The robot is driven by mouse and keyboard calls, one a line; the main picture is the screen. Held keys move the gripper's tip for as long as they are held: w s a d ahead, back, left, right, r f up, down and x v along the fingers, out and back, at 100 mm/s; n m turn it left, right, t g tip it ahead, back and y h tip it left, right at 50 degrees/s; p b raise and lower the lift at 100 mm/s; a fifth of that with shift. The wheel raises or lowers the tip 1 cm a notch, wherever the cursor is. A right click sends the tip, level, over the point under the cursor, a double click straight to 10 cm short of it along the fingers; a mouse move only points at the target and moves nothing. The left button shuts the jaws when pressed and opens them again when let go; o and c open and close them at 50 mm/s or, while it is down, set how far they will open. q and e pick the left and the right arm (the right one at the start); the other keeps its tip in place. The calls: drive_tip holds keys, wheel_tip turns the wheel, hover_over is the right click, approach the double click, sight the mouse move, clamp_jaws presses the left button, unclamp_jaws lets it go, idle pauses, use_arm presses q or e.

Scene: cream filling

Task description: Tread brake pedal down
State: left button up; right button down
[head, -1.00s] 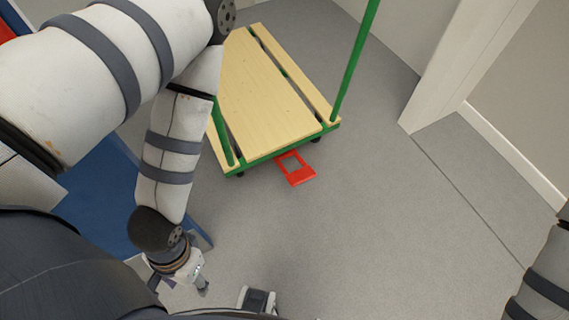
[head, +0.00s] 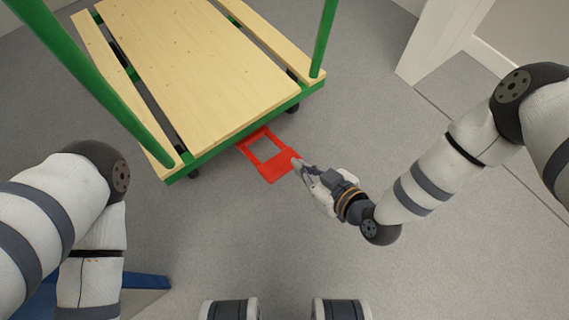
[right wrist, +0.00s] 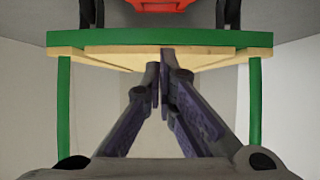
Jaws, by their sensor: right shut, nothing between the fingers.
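The red brake pedal (head: 272,166) is a flat frame with an opening, sticking out from under the near edge of the cart (head: 195,75). In the right wrist view the pedal (right wrist: 160,5) shows at the top edge, partly cut off, beyond the green cart edge. My right gripper (head: 299,166) is shut and empty, its fingertips at the right side of the pedal in the head view. I cannot tell whether they touch it. In the right wrist view its fingers (right wrist: 160,62) come together in front of the cart. My left gripper is not in view.
The cart has a wooden deck, a green metal frame, green posts (head: 95,85) and dark wheels (head: 293,108). A white pillar (head: 433,40) stands at the upper right. Grey floor (head: 235,235) lies open around the pedal. A blue surface (head: 150,282) is at the lower left.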

drive_tip(key=b, duration=0.5)
hover_over(287, 170)
drive_tip(key=w+a, duration=0.2)
drive_tip(key=f, duration=0.5)
drive_tip(key=shift+w+d, duration=0.1)
drive_tip(key=shift+w, duration=0.1)
drive_tip(key=shift+s+d+f+b, duration=0.15)
drive_tip(key=shift+s+f+b, duration=0.05)
drive_tip(key=shift+f, duration=0.4)
drive_tip(key=shift+s+d+f+b, duration=0.1)
drive_tip(key=shift+s+f+b, duration=0.1)
drive_tip(key=shift+f, duration=0.4)
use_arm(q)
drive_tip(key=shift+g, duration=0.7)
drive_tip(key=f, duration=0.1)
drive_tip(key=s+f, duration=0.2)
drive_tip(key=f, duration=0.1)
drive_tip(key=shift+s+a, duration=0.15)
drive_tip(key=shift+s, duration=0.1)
use_arm(e)
drive_tip(key=shift+s+d+f, duration=0.1)
drive_tip(key=shift+f, duration=0.35)
